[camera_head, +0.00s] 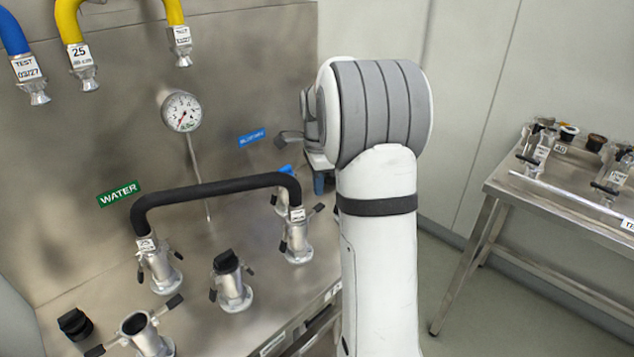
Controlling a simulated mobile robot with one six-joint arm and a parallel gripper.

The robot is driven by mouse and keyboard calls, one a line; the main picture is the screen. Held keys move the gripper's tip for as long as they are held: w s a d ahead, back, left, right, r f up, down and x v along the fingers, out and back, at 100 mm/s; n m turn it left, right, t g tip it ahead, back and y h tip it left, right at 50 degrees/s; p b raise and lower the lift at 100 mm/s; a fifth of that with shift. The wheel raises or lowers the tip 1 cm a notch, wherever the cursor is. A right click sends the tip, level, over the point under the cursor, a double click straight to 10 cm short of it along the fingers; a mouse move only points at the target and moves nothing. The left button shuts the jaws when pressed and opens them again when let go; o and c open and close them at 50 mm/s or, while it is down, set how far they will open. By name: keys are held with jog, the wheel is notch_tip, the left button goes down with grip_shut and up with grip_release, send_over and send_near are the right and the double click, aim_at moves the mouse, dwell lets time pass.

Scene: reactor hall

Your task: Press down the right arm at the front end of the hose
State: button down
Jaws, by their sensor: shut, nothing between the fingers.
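A black hose (215,188) arches between two metal couplings on the steel bench. Its left end sits on the lower-left coupling (160,270), which looks nearer to me. That coupling has a dark left arm (140,273) hanging down and a dark right arm (177,255) close to its side. The hose's other end sits on the right coupling (298,243). There the right arm (317,208) sticks out and up, and the left arm (283,246) hangs down. My arm stands just right of this coupling.
A capped coupling (232,283) stands between the hose ends. An open coupling (142,333) with spread arms is at the front left, beside a loose black cap (75,324). A gauge (182,111) is on the back panel. A side table (560,205) holds fittings at the right.

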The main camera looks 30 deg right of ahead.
aim_at(319, 206)
jog(key=shift+f+b, duration=3.3)
jog(key=shift+f, duration=0.7)
jog(key=shift+s+a+f+b, duration=0.1)
jog(key=shift+a+f+b, duration=0.1)
jog(key=shift+f, duration=0.3)
jog(key=shift+s+a+f+b, duration=0.1)
jog(key=shift+a+f+b, duration=0.1)
jog(key=shift+f, duration=0.25)
jog(key=shift+w+d+r+p, duration=0.25)
jog(key=shift+d+r+p, duration=0.45)
jog(key=shift+p, duration=0.2)
notch_tip(319, 206, up, 6)
jog(key=p, duration=0.5)
jog(key=shift+a, duration=0.1)
